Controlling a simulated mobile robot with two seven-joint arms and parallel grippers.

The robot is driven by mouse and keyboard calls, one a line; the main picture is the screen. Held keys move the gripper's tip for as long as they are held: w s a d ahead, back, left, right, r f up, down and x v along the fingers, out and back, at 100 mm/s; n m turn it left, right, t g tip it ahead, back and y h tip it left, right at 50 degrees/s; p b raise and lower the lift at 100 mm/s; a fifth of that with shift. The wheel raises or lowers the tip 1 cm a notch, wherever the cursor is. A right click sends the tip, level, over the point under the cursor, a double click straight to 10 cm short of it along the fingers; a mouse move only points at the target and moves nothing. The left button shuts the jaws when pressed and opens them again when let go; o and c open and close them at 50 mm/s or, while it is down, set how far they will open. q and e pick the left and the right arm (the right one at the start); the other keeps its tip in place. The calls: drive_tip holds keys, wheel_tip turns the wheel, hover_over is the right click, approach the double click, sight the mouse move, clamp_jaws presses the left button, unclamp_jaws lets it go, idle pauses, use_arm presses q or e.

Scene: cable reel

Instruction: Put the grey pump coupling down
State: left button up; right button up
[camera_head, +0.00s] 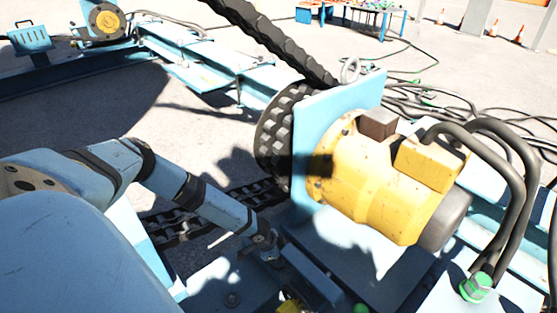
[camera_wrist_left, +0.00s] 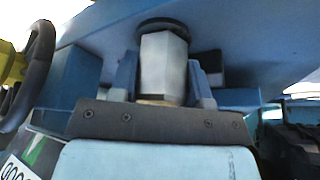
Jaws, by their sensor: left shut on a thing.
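In the left wrist view, the grey pump coupling (camera_wrist_left: 163,66) is a pale grey faceted body with a dark ring at its top. It stands between the two blue fingers of my left gripper (camera_wrist_left: 162,75), which is shut on it. A blue surface lies right behind the dark ring; I cannot tell whether they touch. In the head view my left arm comes in from the left and ends near the blue frame below the yellow motor; neither the fingers nor the coupling can be made out there. My right gripper is not in view.
A yellow motor (camera_head: 375,185) on a blue plate stands at the right with a black chain wheel (camera_head: 275,135). Thick black hoses run down to a green fitting (camera_head: 477,287). Cables (camera_head: 430,105) lie on the ground behind. Bare concrete (camera_head: 200,110) shows at the middle left.

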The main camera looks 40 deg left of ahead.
use_arm(q)
drive_tip(key=shift+f, duration=0.2)
drive_tip(key=o, duration=1)
drive_tip(key=shift+s+a+r+p, duration=0.1)
drive_tip(key=shift+r+p, duration=0.25)
drive_tip(key=shift+r, duration=0.2)
drive_tip(key=p+v, duration=0.2)
drive_tip(key=v, duration=0.3)
drive_tip(key=shift+r, duration=0.1)
drive_tip(key=p+v, duration=0.2)
drive_tip(key=v, duration=0.4)
drive_tip(key=shift+p, duration=0.4)
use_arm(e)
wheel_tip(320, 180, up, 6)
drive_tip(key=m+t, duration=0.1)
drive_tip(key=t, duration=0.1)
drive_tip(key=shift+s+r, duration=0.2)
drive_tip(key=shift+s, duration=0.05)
use_arm(q)
drive_tip(key=shift+s+r, duration=0.1)
